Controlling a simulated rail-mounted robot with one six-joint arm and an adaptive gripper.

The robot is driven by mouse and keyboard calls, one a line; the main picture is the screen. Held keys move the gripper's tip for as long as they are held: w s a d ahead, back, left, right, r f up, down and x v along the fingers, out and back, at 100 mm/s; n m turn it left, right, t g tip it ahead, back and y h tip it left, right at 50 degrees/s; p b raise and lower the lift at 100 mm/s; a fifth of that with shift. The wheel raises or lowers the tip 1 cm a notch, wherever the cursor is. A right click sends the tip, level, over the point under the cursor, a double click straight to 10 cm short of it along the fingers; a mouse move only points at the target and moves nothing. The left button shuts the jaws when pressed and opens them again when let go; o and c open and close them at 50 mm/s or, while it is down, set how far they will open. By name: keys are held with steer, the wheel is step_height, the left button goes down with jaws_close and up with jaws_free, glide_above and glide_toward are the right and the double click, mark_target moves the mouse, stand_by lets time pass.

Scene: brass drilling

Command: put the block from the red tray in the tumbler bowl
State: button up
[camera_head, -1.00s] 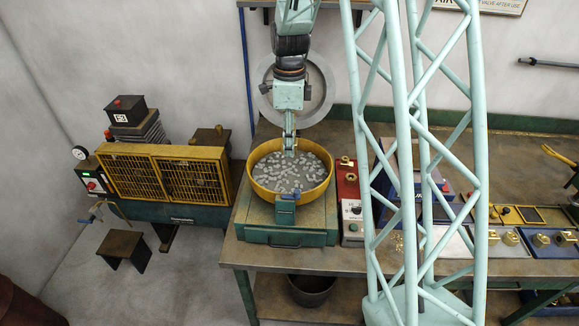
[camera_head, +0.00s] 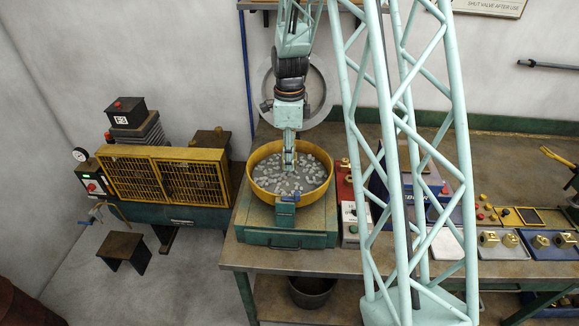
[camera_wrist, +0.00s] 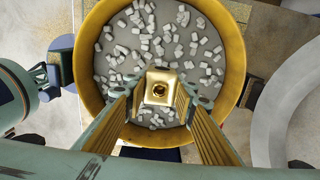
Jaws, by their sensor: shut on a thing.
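My gripper (camera_head: 289,165) is over the middle of the round yellow tumbler bowl (camera_head: 259,188), pointing down. In the wrist view its two fingers (camera_wrist: 159,97) are shut on a brass block (camera_wrist: 157,86) with a dark round hole in its face. Behind the block, the bowl (camera_wrist: 237,48) holds many small pale stones on a grey floor. The block is too small to make out in the head view, and its exact height above the stones is hard to tell.
The bowl sits on a green base (camera_head: 285,239) at the bench's left end. A yellow-caged compressor (camera_head: 165,178) stands left.

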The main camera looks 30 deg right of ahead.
steer(key=shift+f, duration=1.75)
steer(key=shift+f, duration=0.15)
steer(key=o, duration=1.2)
steer(key=shift+c, duration=0.2)
steer(key=shift+r, duration=0.2)
steer(key=shift+r, duration=5.95)
